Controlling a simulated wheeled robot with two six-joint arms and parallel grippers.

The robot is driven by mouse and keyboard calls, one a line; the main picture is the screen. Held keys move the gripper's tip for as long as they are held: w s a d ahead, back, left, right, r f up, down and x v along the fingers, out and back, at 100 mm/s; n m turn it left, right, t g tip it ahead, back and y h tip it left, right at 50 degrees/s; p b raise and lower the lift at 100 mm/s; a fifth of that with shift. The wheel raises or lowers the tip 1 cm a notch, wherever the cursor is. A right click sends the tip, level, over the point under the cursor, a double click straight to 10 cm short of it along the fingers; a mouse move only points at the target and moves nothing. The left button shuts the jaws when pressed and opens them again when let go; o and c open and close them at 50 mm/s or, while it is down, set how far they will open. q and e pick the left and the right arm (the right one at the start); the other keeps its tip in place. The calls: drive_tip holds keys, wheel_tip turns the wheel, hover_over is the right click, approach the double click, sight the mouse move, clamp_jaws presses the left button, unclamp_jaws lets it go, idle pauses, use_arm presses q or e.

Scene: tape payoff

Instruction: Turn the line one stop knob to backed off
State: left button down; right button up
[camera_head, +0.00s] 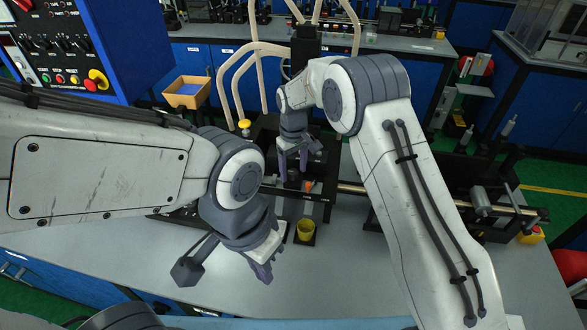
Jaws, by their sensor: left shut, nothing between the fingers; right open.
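I cannot tell for certain which part is the line one stop knob; no label is readable. A yellow round-topped knob (244,125) stands at the left of the black machine frame. A small orange-red part (308,186) sits inside the frame beside my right gripper. My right gripper (292,172) is open and points down into the frame; I see nothing held in it. My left gripper (263,272) is shut and empty, low over the grey bench (345,275) in front of the machine. My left arm hides part of the machine's left side.
A yellow cup (306,230) stands at the machine's front, right of my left gripper. A blue control cabinet (130,40) with a red and yellow button (97,80) is at upper left. An orange bin (187,92) is behind.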

sight(293, 171)
wheel_tip(293, 171, up, 10)
drive_tip(key=b, duration=0.2)
drive_tip(key=shift+r, duration=0.25)
drive_tip(key=s+a+r, duration=0.2)
drive_tip(key=s+r, duration=0.2)
drive_tip(key=s, duration=0.5)
drive_tip(key=s+d+f, duration=0.1)
drive_tip(key=s+d, duration=0.2)
drive_tip(key=s, duration=1)
drive_tip(key=s+d+f+y, duration=0.1)
drive_tip(key=s+d+f, duration=0.1)
drive_tip(key=s, duration=1.2)
drive_tip(key=shift+d, duration=0.85)
